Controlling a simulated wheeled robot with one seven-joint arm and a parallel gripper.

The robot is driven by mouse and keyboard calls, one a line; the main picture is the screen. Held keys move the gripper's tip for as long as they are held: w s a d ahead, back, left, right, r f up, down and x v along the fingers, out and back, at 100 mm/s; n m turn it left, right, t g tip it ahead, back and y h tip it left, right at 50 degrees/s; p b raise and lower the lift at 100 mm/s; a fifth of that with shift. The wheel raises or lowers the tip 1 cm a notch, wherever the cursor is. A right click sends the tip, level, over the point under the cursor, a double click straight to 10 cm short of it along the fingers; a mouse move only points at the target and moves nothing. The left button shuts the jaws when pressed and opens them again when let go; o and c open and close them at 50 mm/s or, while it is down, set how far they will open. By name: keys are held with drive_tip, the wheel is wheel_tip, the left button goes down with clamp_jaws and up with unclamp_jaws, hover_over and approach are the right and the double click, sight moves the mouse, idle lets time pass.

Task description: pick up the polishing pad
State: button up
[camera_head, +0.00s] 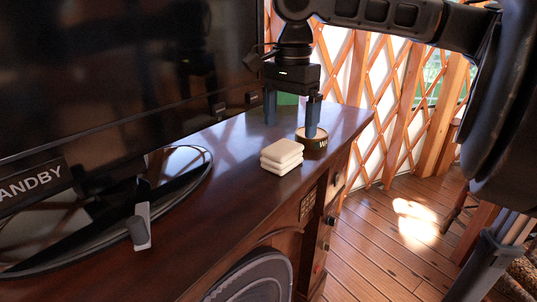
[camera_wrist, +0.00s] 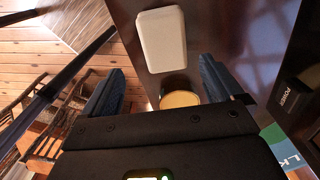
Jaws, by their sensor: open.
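A cream-white, layered block that looks like the polishing pad (camera_head: 281,155) lies flat on the dark wooden cabinet top. It shows as a rounded pale rectangle (camera_wrist: 162,41) at the top of the wrist view. My gripper (camera_head: 291,128) points down beyond the pad, with its two blue fingers apart and nothing held. In the wrist view, my open gripper (camera_wrist: 160,85) has a round tin (camera_wrist: 180,91) showing between its fingers, while the pad lies ahead of the fingertips. In the head view one finger overlaps the tin (camera_head: 313,143); I cannot tell whether they touch.
A large dark screen (camera_head: 120,70) stands along the left on an oval glossy base (camera_head: 185,172). A small grey and white object (camera_head: 141,228) lies at the front left. The cabinet top (camera_head: 225,190) is clear around the pad's near side. A green box (camera_wrist: 280,145) shows at lower right.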

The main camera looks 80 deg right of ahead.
sight(282, 147)
drive_tip(key=shift+f, duration=0.9)
drive_tip(key=f, duration=0.3)
drive_tip(key=w+f, duration=0.1)
drive_tip(key=shift+w+a+f, duration=0.1)
drive_tip(key=shift+a+f, duration=0.05)
drive_tip(key=shift+a, duration=0.2)
drive_tip(key=shift+f, duration=0.45)
drive_tip(key=shift+c, duration=0.4)
drive_tip(key=c, duration=1)
drive_tip(key=shift+o, duration=0.2)
drive_tip(key=shift+r+p, duration=0.1)
drive_tip(key=shift+p, duration=0.25)
